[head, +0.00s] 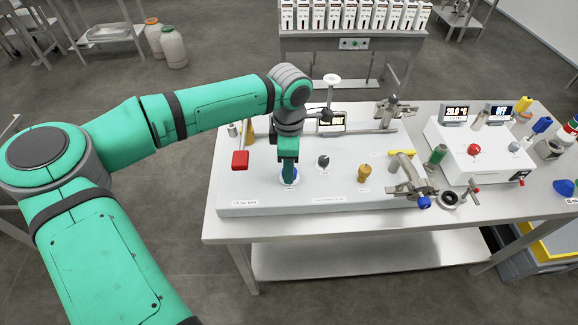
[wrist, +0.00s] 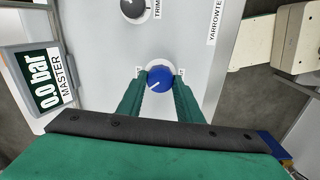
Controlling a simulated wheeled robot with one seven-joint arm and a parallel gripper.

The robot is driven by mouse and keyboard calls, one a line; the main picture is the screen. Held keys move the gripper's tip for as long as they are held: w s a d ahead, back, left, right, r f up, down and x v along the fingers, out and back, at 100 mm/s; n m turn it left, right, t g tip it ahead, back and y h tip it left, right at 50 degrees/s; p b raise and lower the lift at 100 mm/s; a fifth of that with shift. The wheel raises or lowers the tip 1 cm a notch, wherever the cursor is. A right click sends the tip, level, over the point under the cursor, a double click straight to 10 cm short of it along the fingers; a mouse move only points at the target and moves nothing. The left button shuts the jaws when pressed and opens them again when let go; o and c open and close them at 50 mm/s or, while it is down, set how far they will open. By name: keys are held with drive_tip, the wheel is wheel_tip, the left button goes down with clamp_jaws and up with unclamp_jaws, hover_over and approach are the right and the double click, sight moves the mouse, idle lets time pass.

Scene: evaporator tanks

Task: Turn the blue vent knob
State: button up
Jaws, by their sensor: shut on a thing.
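The blue vent knob (wrist: 160,79) sits on the light grey panel. In the wrist view its round top, with a white pointer line slanting to the lower left, shows between the green fingers of my gripper (wrist: 160,85). The fingers are shut on the knob from both sides. In the head view my gripper (head: 289,174) points straight down, and only a little blue of the knob (head: 289,179) shows at its tip; the rest is hidden behind the fingers.
A black trim knob (wrist: 133,9) stands just beyond, and a gauge reading 0.0 bar (wrist: 48,80) is at left. In the head view a red block (head: 240,160) is left of my gripper, and a yellow-brown knob (head: 364,172) is to the right.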

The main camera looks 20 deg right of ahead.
drive_tip(key=m, duration=0.3)
drive_tip(key=shift+m, duration=2.3)
drive_tip(key=shift+w, duration=0.1)
drive_tip(key=o, duration=1)
drive_tip(key=shift+o, duration=0.2)
drive_tip(key=shift+r, duration=0.1)
wheel_tip(320, 180, up, 11)
